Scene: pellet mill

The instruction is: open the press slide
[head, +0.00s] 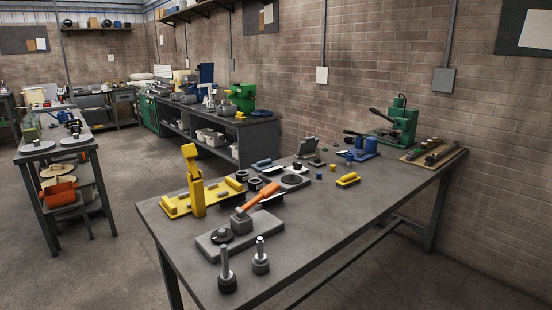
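Neither of my grippers shows in the head view. Several press-like devices stand on the near grey workbench (325,222), and I cannot tell which part is the press slide. A grey block device (215,246) with a black knob and a tilted orange handle (262,199) sits at the near left. Behind it is a yellow fixture (197,190) with an upright yellow post on a flat yellow base. A green lever press (402,122) with dark levers stands at the far right end. A smaller blue press (362,149) stands left of it.
Two dark-based steel plungers (261,258) stand at the bench's near edge. A small yellow block (348,180) and a round dark plate (292,180) lie mid-bench. The bench's front right is clear. Other benches (240,128) stand behind, with open floor between.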

